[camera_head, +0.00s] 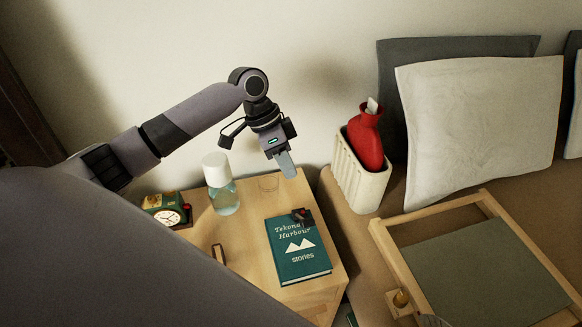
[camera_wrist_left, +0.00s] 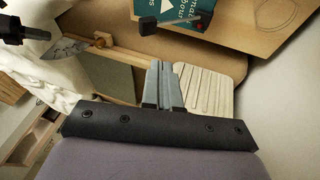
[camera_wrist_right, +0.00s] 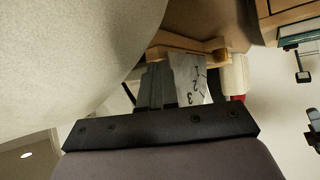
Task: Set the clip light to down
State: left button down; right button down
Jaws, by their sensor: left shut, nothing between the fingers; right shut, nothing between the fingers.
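The clip light (camera_head: 302,216) is a small dark lamp with a red spot, at the upper right corner of the teal book (camera_head: 298,262) on the wooden nightstand. In the left wrist view the clip light (camera_wrist_left: 200,21) has a thin arm and a dark head; it also shows in the right wrist view (camera_wrist_right: 303,76). I cannot tell its setting for sure. My left gripper (camera_head: 287,170) is shut and empty, above and behind the book, apart from the light. My right gripper (camera_wrist_right: 153,68) is shut and empty, away from the light near the wooden-framed tray.
A wooden-framed tray (camera_head: 380,240) and pillows (camera_head: 475,120) lie further right.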

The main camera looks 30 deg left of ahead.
pick_arm(q)
send_near(308, 219)
notch_tip(308, 219, down, 3)
jog(key=w, duration=0.2)
pick_arm(e)
jog(key=shift+f, duration=0.1)
pick_arm(q)
jog(key=shift+s+d+f, duration=0.4)
jog(key=shift+d+f, duration=0.2)
jog(key=shift+s+d+f, duration=0.45)
jog(key=shift+d+f, duration=0.15)
pick_arm(e)
jog(key=shift+r, duration=0.2)
